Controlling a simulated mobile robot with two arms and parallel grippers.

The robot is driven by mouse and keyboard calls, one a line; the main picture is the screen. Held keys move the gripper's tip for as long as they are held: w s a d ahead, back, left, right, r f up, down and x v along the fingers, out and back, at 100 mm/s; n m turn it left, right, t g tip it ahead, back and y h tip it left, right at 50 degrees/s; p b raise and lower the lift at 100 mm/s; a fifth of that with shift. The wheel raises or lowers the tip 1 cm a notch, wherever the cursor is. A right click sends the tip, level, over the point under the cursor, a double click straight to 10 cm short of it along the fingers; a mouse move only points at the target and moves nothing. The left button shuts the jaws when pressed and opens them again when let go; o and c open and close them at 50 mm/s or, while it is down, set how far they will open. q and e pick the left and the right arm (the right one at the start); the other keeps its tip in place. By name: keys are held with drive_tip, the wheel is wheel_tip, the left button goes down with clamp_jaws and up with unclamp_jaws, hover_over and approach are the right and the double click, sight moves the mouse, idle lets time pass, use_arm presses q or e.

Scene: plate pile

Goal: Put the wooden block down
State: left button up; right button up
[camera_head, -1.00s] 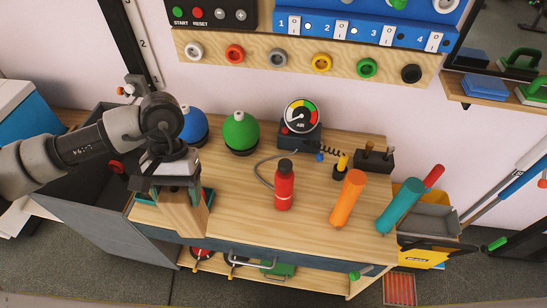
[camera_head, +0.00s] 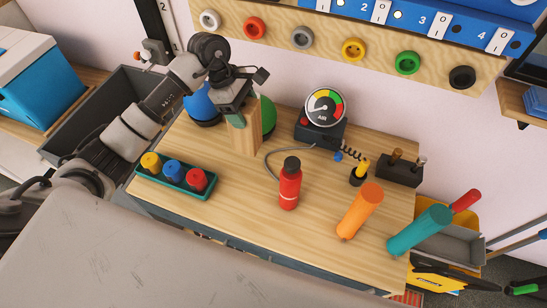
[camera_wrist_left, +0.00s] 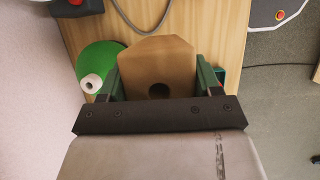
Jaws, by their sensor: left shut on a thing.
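My left gripper (camera_head: 238,106) is shut on the upright wooden block (camera_head: 245,134). The block is in front of the green dome (camera_head: 267,114) on the left half of the wooden table (camera_head: 235,193). Its lower end is close to the tabletop; I cannot tell whether it touches. In the left wrist view, the block (camera_wrist_left: 158,60) shows a dark round hole and sits between the green fingers of my left gripper (camera_wrist_left: 160,85). My right gripper is not in view.
A green tray (camera_head: 151,186) with yellow, blue and red knobs lies at front left. The blue dome (camera_head: 201,106) is behind, a red bottle (camera_head: 289,184) to the right. A gauge box (camera_head: 318,126) and its cable are further back. Bare tabletop lies between tray and bottle.

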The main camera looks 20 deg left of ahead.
sight(247, 135)
use_arm(q)
wheel_tip(247, 135, down, 9)
drive_tip(key=shift+f+p, duration=0.15)
drive_tip(key=shift+p, duration=0.15)
drive_tip(key=shift+f, duration=0.1)
drive_tip(key=shift+f, duration=0.1)
drive_tip(key=o, duration=1.5)
drive_tip(key=shift+o, duration=0.2)
